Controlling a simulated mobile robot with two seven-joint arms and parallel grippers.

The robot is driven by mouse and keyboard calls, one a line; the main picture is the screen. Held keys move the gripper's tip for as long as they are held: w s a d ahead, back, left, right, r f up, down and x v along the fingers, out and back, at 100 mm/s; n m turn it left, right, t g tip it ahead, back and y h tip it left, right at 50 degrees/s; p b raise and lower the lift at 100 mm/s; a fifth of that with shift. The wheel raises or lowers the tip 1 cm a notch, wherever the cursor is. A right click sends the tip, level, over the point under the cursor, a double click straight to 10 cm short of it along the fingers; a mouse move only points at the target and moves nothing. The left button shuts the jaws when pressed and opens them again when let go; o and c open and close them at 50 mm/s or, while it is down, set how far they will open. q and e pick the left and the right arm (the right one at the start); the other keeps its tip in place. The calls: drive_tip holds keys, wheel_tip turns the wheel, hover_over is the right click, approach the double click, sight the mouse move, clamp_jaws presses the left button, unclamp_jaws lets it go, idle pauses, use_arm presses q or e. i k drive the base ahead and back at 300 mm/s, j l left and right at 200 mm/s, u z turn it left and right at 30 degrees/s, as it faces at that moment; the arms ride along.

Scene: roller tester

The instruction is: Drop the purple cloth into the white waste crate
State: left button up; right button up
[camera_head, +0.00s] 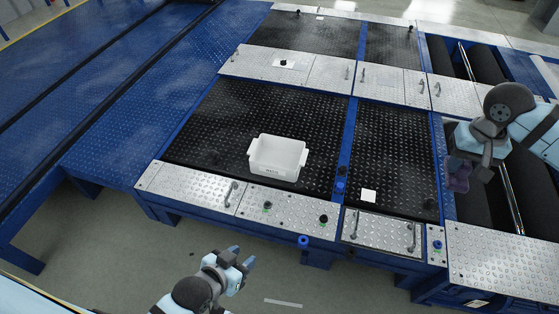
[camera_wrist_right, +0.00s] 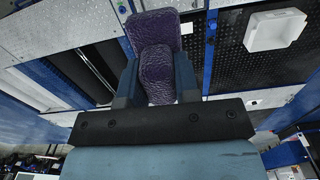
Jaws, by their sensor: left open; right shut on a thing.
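The purple cloth (camera_head: 458,175) hangs in my right gripper (camera_head: 470,160), which is shut on it over the right part of the roller tester. In the right wrist view the bunched purple cloth (camera_wrist_right: 157,60) sits between the fingers of the gripper (camera_wrist_right: 158,85). The white waste crate (camera_head: 278,158) stands on the black tread plate left of the right gripper, and it looks empty. It also shows at the upper right of the right wrist view (camera_wrist_right: 275,31). My left gripper (camera_head: 240,258) is open and empty, low in front of the tester's front edge.
Dark rollers (camera_head: 478,205) lie in an opening below my right gripper. A blue post (camera_head: 341,172) and a white square (camera_head: 369,196) lie between crate and gripper. Metal handles (camera_head: 411,236) stand up along the front silver plates. The black plate around the crate is clear.

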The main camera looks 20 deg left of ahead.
sight(282, 164)
drive_tip(key=i+j+u, duration=0.95)
drive_tip(key=l, duration=0.1)
